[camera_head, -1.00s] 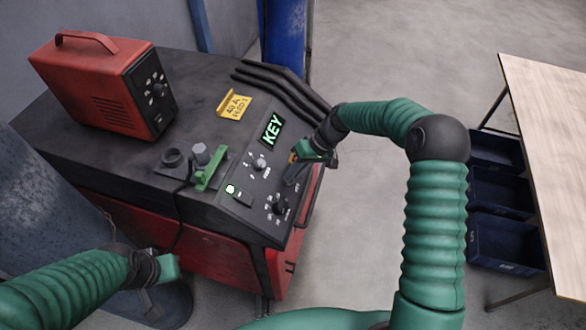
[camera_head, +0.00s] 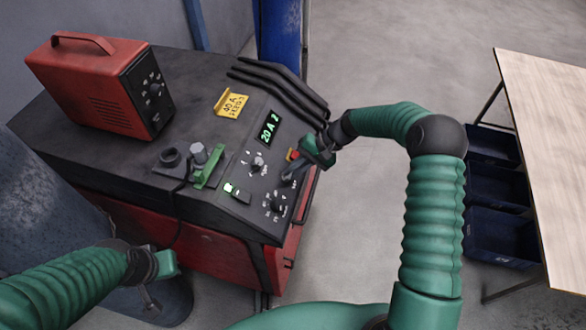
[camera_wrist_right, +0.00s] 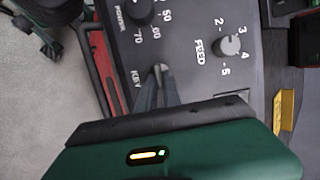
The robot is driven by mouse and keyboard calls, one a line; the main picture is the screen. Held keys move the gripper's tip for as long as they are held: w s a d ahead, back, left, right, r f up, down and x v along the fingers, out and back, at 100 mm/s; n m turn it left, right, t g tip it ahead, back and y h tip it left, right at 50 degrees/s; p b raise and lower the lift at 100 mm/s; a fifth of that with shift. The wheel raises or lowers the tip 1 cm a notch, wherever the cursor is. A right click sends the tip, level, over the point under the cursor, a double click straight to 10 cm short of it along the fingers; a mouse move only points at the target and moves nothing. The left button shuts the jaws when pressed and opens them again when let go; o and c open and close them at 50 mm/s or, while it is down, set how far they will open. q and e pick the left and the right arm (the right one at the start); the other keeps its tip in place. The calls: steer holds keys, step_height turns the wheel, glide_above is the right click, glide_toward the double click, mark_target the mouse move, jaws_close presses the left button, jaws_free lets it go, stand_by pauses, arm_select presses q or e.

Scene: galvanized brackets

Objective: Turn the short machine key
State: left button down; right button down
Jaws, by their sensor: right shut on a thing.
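The short machine key (camera_wrist_right: 161,68) sits in the black panel next to the printed word KEY in the right wrist view. Only its small grey end shows between my fingers. My right gripper (camera_wrist_right: 157,86) is shut on it. In the head view the right gripper (camera_head: 287,178) reaches the panel's right side from the right and hides the key. The panel display (camera_head: 270,128) is lit green and reads about "20 A 2". My left gripper (camera_head: 168,263) hangs at the lower left, away from the panel; its fingers are not clear.
Knobs stand near the key: the feed knob (camera_wrist_right: 229,45) and a darker knob (camera_wrist_right: 140,10). A green clamp (camera_head: 210,169), yellow sign (camera_head: 231,102), red box (camera_head: 90,85) and black hoses (camera_head: 275,85) are on the machine. A wooden table (camera_head: 550,145) stands right.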

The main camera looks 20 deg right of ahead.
steer(key=shift+s+f, duration=0.2)
steer(key=c, duration=1.7)
jaws_free()
steer(key=shift+o, duration=0.9)
steer(key=shift+r, duration=0.15)
steer(key=shift+w, duration=0.1)
steer(key=shift+d+r, duration=0.15)
steer(key=shift+d, duration=0.05)
steer(key=b+v, duration=0.2)
steer(key=v, duration=1.4)
steer(key=shift+d+b, duration=0.25)
steer(key=shift+b, duration=0.1)
